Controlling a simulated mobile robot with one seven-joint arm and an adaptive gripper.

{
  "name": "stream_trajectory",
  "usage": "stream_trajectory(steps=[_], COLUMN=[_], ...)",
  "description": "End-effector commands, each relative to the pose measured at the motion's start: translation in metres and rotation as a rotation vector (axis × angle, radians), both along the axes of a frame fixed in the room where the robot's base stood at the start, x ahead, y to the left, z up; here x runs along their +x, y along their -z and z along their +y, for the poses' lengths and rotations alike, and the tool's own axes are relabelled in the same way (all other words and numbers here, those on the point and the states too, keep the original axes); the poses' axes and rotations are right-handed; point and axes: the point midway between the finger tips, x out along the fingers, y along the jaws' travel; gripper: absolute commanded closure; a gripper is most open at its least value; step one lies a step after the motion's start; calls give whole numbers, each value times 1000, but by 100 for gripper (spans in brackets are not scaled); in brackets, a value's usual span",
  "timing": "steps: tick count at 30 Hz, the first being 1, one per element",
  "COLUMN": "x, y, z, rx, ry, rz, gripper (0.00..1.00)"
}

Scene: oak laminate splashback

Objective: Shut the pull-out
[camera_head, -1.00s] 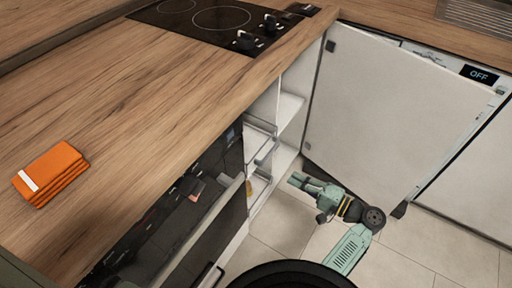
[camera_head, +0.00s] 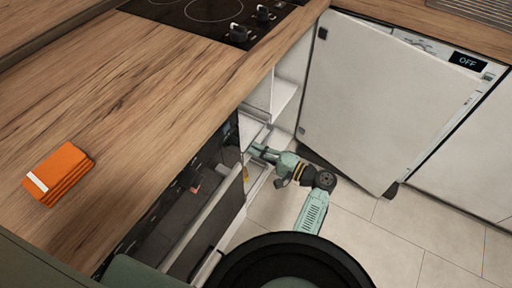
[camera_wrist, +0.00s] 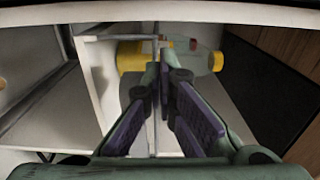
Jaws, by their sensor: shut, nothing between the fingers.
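The pull-out (camera_head: 259,182) is a narrow white unit with a metal rail between the dark oven front and the corner; it stands partly out. In the wrist view its rail (camera_wrist: 120,38) crosses above a yellow and pale green container (camera_wrist: 130,56) lying or standing inside; which I cannot tell. My gripper (camera_head: 254,149) is at the pull-out's opening, below counter level. In the wrist view my fingers (camera_wrist: 160,78) are closed together with nothing held, in front of the rail and container. Whether they touch anything is unclear. My arm hides part of the pull-out.
A tilted white appliance door (camera_head: 375,105) stands right of my gripper, with an "OFF" display (camera_head: 467,61) behind it. The oven front (camera_head: 185,205) is to the left. An orange cloth stack (camera_head: 60,174) and a hob (camera_head: 215,12) are on the wooden counter. Tiled floor is clear at lower right.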

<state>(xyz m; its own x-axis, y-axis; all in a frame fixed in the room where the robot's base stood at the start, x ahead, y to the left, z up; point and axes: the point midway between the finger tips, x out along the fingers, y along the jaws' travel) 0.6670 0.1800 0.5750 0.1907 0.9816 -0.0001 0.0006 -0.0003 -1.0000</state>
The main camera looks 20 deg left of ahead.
Motion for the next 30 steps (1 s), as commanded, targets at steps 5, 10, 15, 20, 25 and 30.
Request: stream_trajectory(steps=[5,10,15,20,25,30], x=[1,1,2,8,11,11], y=[0,1,1,2,0,-1], z=[6,6,12,41,55,56], rx=[0,0,0,0,0,1], ry=[1,1,-2,-4,0,0], rz=[0,0,0,-1,0,-1], gripper=[100,100,100,100,100,100])
